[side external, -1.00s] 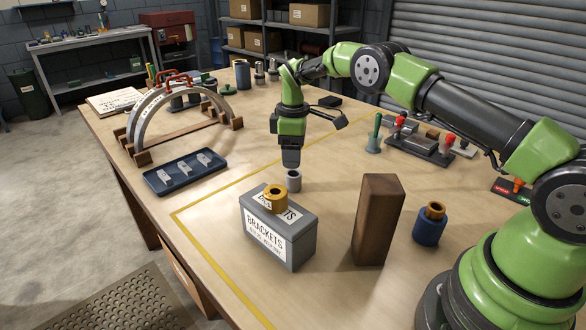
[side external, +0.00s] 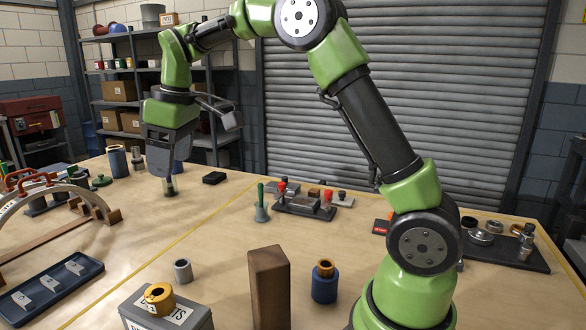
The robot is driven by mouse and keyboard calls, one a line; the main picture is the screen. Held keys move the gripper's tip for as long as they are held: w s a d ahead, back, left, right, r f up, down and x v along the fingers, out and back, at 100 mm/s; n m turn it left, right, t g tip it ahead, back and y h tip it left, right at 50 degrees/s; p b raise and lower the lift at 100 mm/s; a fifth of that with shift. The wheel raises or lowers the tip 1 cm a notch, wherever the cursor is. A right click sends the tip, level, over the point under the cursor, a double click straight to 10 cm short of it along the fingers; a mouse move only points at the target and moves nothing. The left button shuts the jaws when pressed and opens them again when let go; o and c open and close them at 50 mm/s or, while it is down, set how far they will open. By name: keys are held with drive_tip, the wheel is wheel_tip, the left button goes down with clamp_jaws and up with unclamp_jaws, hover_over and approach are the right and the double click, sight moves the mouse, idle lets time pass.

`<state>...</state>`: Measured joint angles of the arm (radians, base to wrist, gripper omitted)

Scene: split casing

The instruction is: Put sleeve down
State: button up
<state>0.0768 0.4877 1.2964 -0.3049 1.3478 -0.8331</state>
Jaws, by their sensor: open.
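A short grey hollow sleeve (side external: 183,271) stands upright on the bare table, behind the brackets box (side external: 190,318). Nothing touches it. A brass-coloured ring-like sleeve (side external: 159,298) sits on top of that box. My gripper (side external: 162,172) is open, pointing down, well behind and apart from the grey sleeve. A small dark greenish piece (side external: 169,188) shows right below its fingertips; I cannot tell whether they touch. The gripper's body partly hides a blue item behind it.
A tall brown block (side external: 268,290) and a blue cylinder with a brass top (side external: 324,283) stand at the front. A green bell-shaped tool (side external: 261,207) and a clamp fixture (side external: 305,203) stand mid-table. A blue tray (side external: 50,292) and an arch frame lie left.

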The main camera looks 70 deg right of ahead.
drive_tip(key=s+a+r+m+t, duration=0.1)
drive_tip(key=s+a+r+m, duration=0.15)
drive_tip(key=s, duration=0.45)
drive_tip(key=s+a+r+m+t, duration=0.1)
drive_tip(key=s+r+m+t, duration=0.1)
drive_tip(key=s+r, duration=0.35)
drive_tip(key=s+a+f+m+t+y, duration=0.1)
drive_tip(key=s+f+m, duration=0.2)
drive_tip(key=s, duration=0.8)
wheel_tip(320, 180, down, 2)
drive_tip(key=shift+s+f+t, duration=0.15)
drive_tip(key=shift+f+t, duration=0.05)
drive_tip(key=shift+t, duration=0.1)
